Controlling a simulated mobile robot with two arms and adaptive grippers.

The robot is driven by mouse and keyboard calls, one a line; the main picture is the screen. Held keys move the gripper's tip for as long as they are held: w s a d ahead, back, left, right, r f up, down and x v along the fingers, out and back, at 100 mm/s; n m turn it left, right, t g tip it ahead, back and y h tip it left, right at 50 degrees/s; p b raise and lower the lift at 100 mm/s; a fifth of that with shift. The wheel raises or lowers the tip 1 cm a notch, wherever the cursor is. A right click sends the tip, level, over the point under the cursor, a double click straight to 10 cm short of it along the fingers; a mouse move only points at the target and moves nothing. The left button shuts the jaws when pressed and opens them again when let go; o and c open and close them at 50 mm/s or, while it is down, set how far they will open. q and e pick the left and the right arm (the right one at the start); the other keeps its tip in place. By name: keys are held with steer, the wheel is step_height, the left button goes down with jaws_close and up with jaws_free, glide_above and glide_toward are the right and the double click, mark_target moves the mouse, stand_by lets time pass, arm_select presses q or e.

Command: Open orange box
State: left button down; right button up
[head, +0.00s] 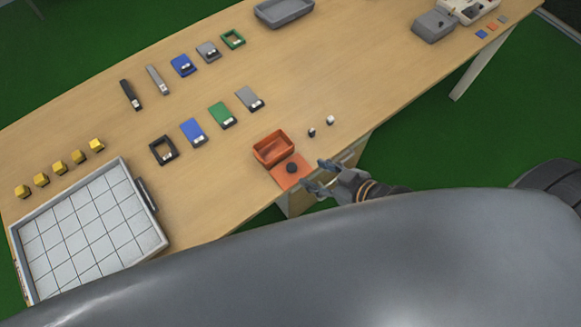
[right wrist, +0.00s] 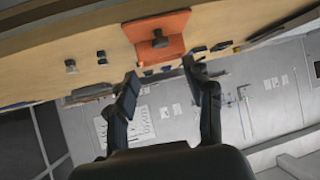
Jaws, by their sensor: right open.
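The orange box (head: 268,151) stands near the front edge of the wooden table. Its inside shows in the head view. The orange lid (head: 281,178), with a round black knob (head: 292,168), is on the box's near side; I cannot tell whether it is still joined to the box. My right gripper (head: 317,174) is open and empty at the table edge, just right of the lid and apart from it. In the right wrist view, the lid (right wrist: 170,22) and knob (right wrist: 160,39) are beyond the open fingers (right wrist: 163,82). My left gripper is not in view.
Two small blocks, one black (head: 311,132) and one white (head: 331,120), stand right of the box. Several flat coloured pieces lie to the left, near a white gridded tray (head: 92,231). A grey tray (head: 284,12) is at the back.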

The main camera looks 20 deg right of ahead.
mark_target(292, 167)
steer(key=shift+s+f+p+x, duration=0.1)
steer(key=shift+p+x, duration=0.05)
steer(key=shift+x, duration=1.55)
steer(key=shift+s+f+p+x, duration=0.1)
steer(key=shift+p+x, duration=0.05)
steer(key=shift+x, duration=1.55)
steer(key=shift+s+f+p+x, duration=0.1)
steer(key=shift+p+x, duration=0.05)
steer(key=shift+x, duration=1.55)
jaws_close()
steer(key=shift+r, duration=0.1)
